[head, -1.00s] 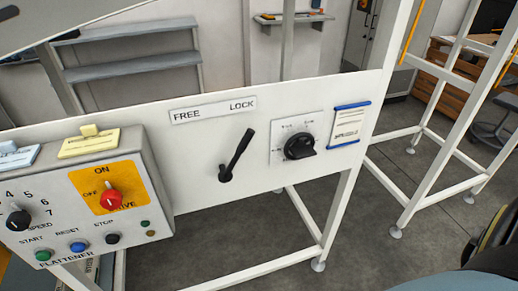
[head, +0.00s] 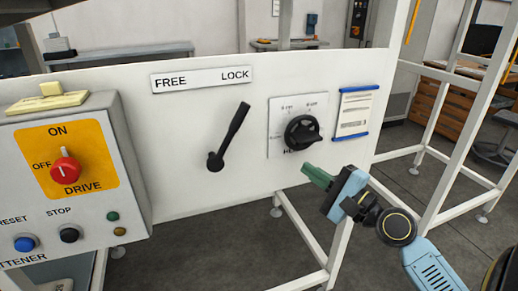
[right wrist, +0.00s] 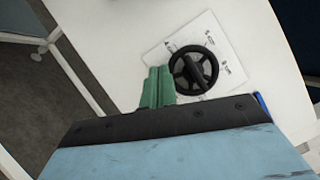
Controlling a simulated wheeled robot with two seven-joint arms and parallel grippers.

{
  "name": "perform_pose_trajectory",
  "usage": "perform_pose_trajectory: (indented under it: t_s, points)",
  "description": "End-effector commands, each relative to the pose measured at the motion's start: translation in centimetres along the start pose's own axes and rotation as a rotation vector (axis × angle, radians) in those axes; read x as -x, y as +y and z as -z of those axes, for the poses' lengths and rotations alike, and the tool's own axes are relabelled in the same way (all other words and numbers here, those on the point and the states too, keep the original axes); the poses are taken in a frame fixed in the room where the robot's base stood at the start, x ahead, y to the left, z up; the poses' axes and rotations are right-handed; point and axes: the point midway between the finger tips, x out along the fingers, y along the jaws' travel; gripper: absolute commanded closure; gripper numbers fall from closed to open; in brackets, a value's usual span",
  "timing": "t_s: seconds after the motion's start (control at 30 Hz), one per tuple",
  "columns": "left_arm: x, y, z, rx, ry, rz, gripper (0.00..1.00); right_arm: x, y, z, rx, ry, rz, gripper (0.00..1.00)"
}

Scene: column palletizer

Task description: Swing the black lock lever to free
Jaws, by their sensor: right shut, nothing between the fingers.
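The black lock lever (head: 230,136) is on the white panel (head: 190,125) in the head view. It pivots at its lower end and tilts up to the right, toward the word LOCK on the FREE/LOCK label (head: 200,79). My right gripper (head: 314,174) has green fingers and is shut and empty. It is in front of the panel, below the black dial and to the right of the lever, apart from the lever. The gripper's fingers also show in the right wrist view (right wrist: 157,88); the lever is not seen there. My left gripper is not in view.
A black dial (head: 302,132) is right of the lever; it also shows in the right wrist view (right wrist: 193,70). A blue-edged card (head: 353,115) hangs further right. The grey control box (head: 85,190) with a red drive knob (head: 65,168) juts out at left. The panel around the lever is clear.

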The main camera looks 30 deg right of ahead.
Motion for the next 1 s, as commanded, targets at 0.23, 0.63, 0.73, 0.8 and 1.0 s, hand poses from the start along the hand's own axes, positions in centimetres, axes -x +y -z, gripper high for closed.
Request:
perform_pose_trajectory:
  t_s: [0.23, 0.63, 0.73, 0.8, 1.0]
  points:
    - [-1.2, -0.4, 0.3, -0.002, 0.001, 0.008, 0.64, 1.0, -3.9, -4.8, -0.109, -0.142, 0.078, 1.0]
    - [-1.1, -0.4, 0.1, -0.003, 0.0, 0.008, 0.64, 0.9, -4.2, -5.0, -0.113, -0.146, 0.08, 1.0]
    - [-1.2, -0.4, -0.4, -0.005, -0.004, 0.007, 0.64, 0.6, -4.3, -5.0, -0.113, -0.146, 0.081, 1.0]
    - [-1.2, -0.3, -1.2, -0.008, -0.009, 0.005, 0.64, 0.3, -4.4, -5.1, -0.113, -0.145, 0.081, 1.0]
    - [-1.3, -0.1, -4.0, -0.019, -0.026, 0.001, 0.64, -1.0, -4.5, -5.3, -0.113, -0.146, 0.081, 1.0]
